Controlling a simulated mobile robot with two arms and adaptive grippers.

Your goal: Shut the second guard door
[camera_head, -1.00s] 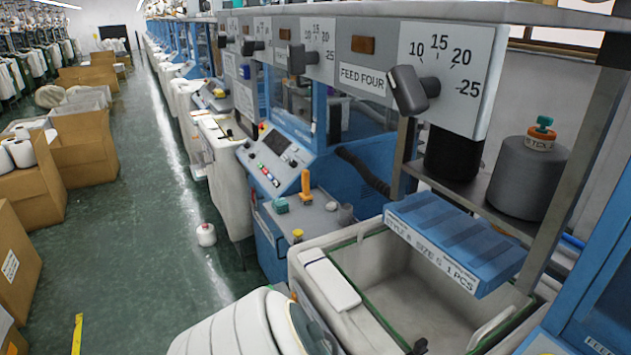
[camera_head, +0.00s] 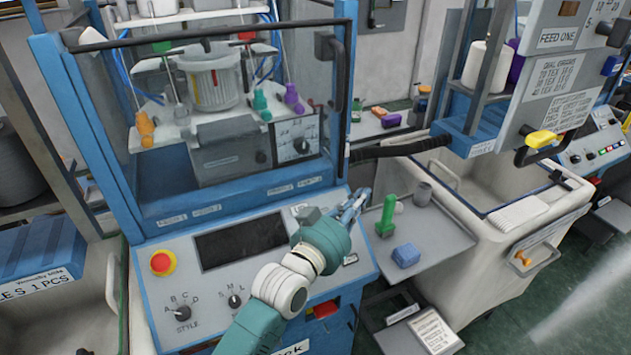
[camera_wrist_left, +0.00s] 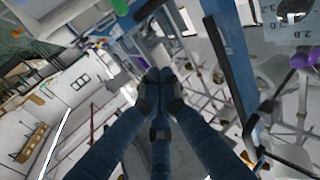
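A machine with a clear guard door (camera_head: 110,120) fills the left and middle of the head view. The pane has a dark top rail and a black upright handle (camera_head: 337,80) beside the blue right post. I cannot tell whether this door is shut, and no number on it is readable. My left gripper (camera_head: 357,203) is in front of the machine, below the handle and above the right end of the control panel. In the left wrist view, its blue fingers (camera_wrist_left: 158,78) come together with nothing seen between them. My right gripper is not in view.
The control panel (camera_head: 240,248) has a red button (camera_head: 162,263). A side shelf (camera_head: 440,238) holds a green piece (camera_head: 386,215) and a blue block (camera_head: 406,255). A FEED ONE machine (camera_head: 560,75) stands at right; floor shows lower right.

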